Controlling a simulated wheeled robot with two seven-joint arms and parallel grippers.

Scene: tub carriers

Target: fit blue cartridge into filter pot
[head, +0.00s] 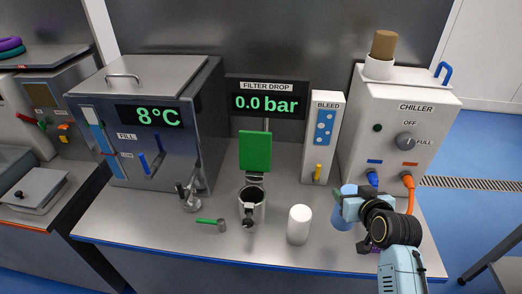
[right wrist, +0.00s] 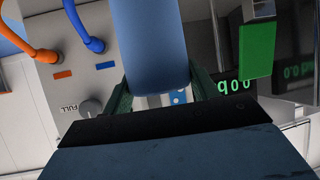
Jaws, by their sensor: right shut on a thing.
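The blue cartridge (head: 344,219) is at the right of the bench in the head view, partly hidden by my right gripper (head: 350,205). In the right wrist view the blue cartridge (right wrist: 150,45) stands large between the two fingers of my right gripper (right wrist: 162,90), which is shut on it. I cannot tell whether its lower end touches the bench. The filter pot (head: 259,212) is a metal cup near the middle of the bench, left of the gripper and apart from it. Its green lid (head: 255,151) stands raised behind it. My left gripper is not in view.
A white cylinder (head: 299,226) stands between the pot and my right gripper. A small green-handled tool (head: 212,222) lies left of the pot. The chiller (head: 397,125) with blue and orange hoses is behind my gripper. The steel tank (head: 150,125) stands at the left.

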